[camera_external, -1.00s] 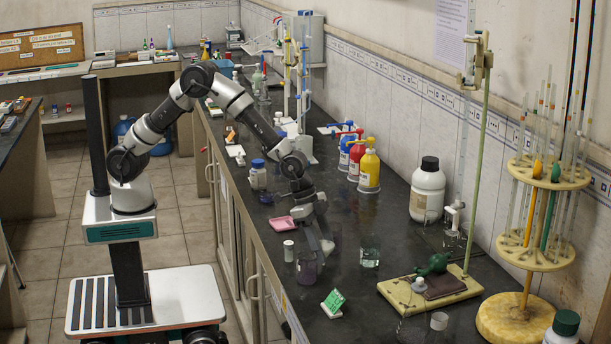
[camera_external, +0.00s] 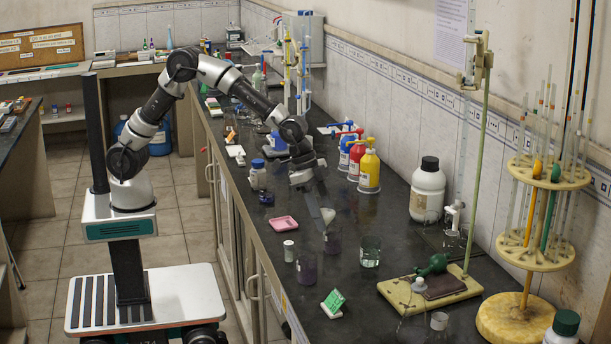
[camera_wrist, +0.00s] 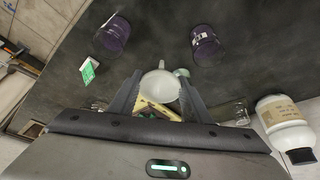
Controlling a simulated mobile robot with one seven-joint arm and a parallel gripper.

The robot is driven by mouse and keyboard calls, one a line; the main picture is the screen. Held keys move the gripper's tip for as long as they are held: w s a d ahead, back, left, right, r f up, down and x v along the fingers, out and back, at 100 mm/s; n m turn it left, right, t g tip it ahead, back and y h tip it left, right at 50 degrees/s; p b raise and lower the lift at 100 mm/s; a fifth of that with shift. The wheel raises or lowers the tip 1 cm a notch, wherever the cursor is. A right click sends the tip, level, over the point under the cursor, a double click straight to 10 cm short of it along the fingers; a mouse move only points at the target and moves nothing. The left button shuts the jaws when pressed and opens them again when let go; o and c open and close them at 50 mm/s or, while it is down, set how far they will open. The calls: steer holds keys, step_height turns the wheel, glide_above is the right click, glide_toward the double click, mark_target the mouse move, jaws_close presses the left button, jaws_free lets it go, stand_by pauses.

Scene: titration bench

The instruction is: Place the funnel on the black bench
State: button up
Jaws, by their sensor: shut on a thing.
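The funnel (camera_external: 328,216) is pale and whitish. My gripper (camera_external: 322,205) is shut on it and holds it in the air above the black bench (camera_external: 395,296), close over a beaker of purple liquid (camera_external: 332,242). In the wrist view the funnel (camera_wrist: 160,86) sits between the two fingers of my gripper (camera_wrist: 160,97). Its stem points away from the wrist, and part of it is hidden by the fingers.
Another purple beaker (camera_external: 306,268) stands nearer the front edge, and a clear beaker (camera_external: 370,252) stands to the right. A stand base (camera_external: 440,290) is at right.

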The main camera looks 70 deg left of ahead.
steer(key=s+a+r+n+y+p, duration=0.1)
steer(key=s+a+n+p, duration=0.25)
steer(key=a, duration=0.75)
steer(key=s+a+r+n+t+y+p, duration=0.1)
steer(key=s+a+n+p, duration=0.2)
steer(key=a, duration=0.8)
steer(key=s+a+r+n+y+p, duration=0.15)
steer(key=s+a+p, duration=0.25)
steer(key=a, duration=0.7)
step_height(320, 180, up, 4)
steer(key=w+a+n+y+b, duration=0.1)
steer(key=w+a+n, duration=0.15)
steer(key=a, duration=0.85)
steer(key=w+a+n+g+y+b, duration=0.1)
steer(key=a+n, duration=0.3)
steer(key=a, duration=0.8)
steer(key=w+a+n+y+b, duration=0.1)
steer(key=a+n, duration=0.2)
steer(key=a, duration=0.8)
steer(key=shift+s+a+f+b, duration=0.15)
steer(key=shift+f+b, duration=0.45)
steer(key=shift+f, duration=2.15)
steer(key=shift+w+a+f+b, duration=0.15)
steer(key=shift+f+b, duration=0.5)
steer(key=shift+f, duration=2.05)
steer(key=shift+s+a+f+b, duration=0.1)
steer(key=shift+a+f+b, duration=0.35)
steer(key=shift+f, duration=2.3)
